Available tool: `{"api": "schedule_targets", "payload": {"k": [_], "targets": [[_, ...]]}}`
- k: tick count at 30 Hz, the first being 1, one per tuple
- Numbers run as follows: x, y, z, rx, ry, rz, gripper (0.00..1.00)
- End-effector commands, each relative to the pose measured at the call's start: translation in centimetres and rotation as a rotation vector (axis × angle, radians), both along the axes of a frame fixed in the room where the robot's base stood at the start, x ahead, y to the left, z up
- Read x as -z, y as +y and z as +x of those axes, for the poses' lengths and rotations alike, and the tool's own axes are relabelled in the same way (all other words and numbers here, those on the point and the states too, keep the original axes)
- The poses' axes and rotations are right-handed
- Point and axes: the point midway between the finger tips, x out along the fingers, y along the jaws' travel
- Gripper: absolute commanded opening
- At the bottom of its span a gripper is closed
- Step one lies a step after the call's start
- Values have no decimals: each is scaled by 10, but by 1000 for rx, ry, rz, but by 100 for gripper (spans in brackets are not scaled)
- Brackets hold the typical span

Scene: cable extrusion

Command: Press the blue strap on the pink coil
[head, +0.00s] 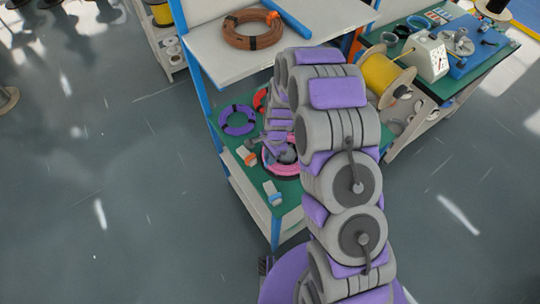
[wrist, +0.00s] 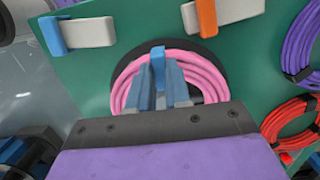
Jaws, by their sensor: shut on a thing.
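The lower part of the strap and the near part of the coil are hidden by the fingers and my wrist. In the head view part of the pink coil (head: 269,164) shows beside my arm, and the fingertips are too small to make out.
Purple (head: 238,120) and red (head: 260,98) coils lie on the same green shelf. A white-and-blue block (wrist: 85,33) and a white-and-orange block (wrist: 222,14) stand near the pink coil. A white upper shelf (head: 225,62) carries a brown coil (head: 252,30). Open floor lies left.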

Motion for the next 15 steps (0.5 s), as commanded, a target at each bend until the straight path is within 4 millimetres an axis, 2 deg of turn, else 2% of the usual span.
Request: {"api": "schedule_targets", "payload": {"k": [5,6,15], "targets": [[1,0,-1,0,3,-1,1],[1,0,-1,0,3,-1,22],[0,0,-1,0,1,-1,48]]}}
